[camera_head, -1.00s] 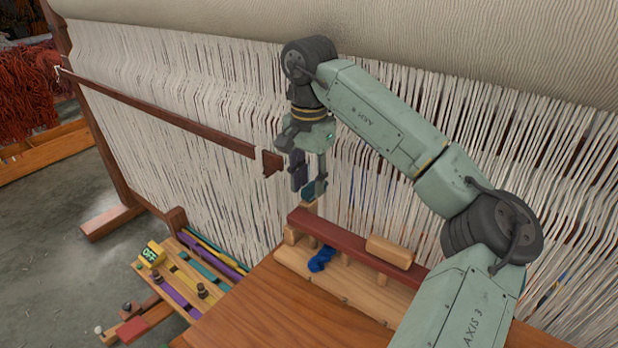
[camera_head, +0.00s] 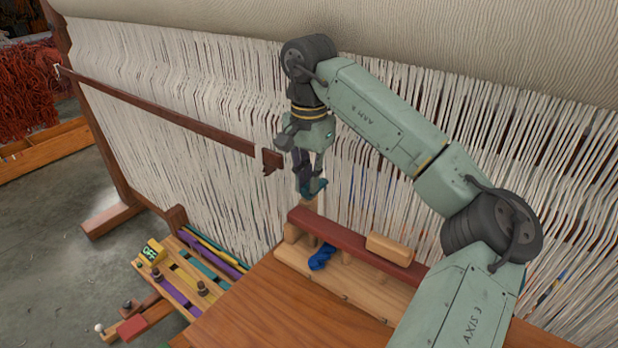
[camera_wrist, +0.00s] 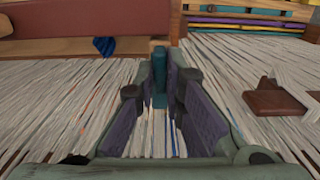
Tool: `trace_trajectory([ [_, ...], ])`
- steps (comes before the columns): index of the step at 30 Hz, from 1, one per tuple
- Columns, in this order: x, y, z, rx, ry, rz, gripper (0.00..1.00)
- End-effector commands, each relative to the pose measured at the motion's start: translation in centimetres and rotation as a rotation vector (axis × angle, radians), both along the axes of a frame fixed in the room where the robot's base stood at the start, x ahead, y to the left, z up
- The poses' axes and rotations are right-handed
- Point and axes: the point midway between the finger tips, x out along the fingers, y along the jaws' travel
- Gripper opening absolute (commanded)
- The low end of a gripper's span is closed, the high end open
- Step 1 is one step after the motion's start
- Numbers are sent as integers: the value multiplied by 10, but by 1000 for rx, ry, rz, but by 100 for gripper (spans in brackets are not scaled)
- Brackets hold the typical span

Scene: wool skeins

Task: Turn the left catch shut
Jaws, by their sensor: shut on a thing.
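The left catch (camera_head: 309,206) is a small pale wooden block standing upright at the left end of a dark red bar (camera_head: 345,238). In the wrist view the same block (camera_wrist: 176,22) shows beyond my fingertips, at the end of the red bar (camera_wrist: 85,18). My gripper (camera_head: 311,186) points down right above the catch, its fingers drawn together. In the wrist view my gripper (camera_wrist: 159,78) has teal between its fingertips, in line with the catch. The fingertips hide the exact contact. The right catch (camera_head: 390,250) is a pale block lying across the bar.
White warp threads (camera_head: 215,110) hang close behind my gripper. A brown wooden bar (camera_head: 170,115) ends to its left. A blue skein (camera_head: 321,258) lies below the red bar. The brown bench top (camera_head: 265,305) is clear.

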Motion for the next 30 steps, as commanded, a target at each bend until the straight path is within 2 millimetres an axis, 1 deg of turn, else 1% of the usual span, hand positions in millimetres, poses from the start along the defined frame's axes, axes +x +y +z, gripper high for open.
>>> trace_trajectory([
  [8, 0, 0, 0, -1, 1, -35, 0],
  [14, 0, 0, -1, -1, -2, -140, 0],
  [30, 0, -1, -1, -1, -3, -633, 0],
])
